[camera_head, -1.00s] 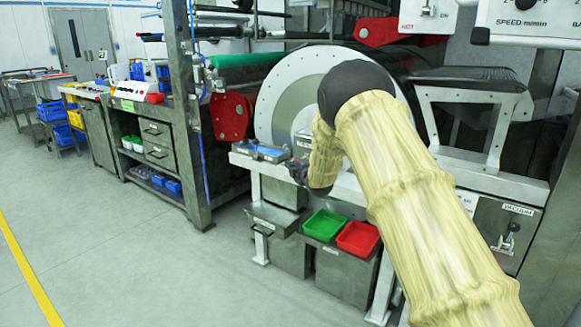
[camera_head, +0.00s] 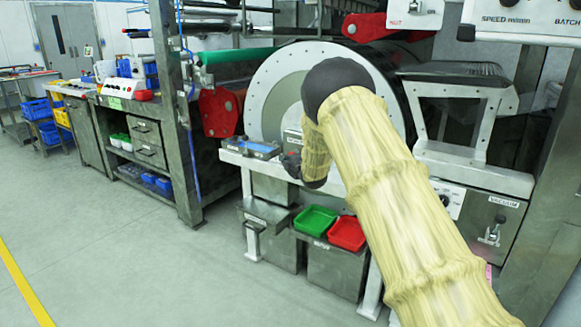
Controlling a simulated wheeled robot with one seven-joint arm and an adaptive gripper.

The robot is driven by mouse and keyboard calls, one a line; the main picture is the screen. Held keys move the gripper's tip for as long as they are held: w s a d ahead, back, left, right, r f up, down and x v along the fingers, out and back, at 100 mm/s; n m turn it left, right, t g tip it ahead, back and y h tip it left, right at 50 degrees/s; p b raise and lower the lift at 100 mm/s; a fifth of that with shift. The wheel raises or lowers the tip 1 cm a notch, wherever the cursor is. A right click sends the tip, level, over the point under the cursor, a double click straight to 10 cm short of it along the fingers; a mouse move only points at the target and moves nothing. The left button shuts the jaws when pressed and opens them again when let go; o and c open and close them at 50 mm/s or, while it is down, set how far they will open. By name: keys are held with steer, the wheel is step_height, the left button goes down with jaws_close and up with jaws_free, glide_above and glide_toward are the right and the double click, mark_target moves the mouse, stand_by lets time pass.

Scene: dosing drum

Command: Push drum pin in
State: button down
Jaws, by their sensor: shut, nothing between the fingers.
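The drum (camera_head: 279,82) is a large upright disc with a white rim and a grey face, behind the front rail of the machine. My arm, in a cream sleeve with a dark elbow, reaches across its right part. My gripper (camera_head: 290,162) is small and dark in this view, at the front rail just below the drum face. It is shut with nothing in it. The drum pin cannot be made out; my arm and gripper hide part of the drum's lower right. I cannot tell whether the gripper touches anything.
A tray with blue contents (camera_head: 259,148) sits on the rail left of my gripper. A green bin (camera_head: 315,219) and a red bin (camera_head: 347,233) stand below. A steel frame post (camera_head: 175,120) rises at left. A white bracket (camera_head: 455,90) stands right. The left floor is clear.

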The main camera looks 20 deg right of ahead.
steer(key=s+a+r+p, duration=0.1)
steer(key=s+r, duration=0.1)
steer(key=s, duration=1)
steer(key=shift+a, duration=0.35)
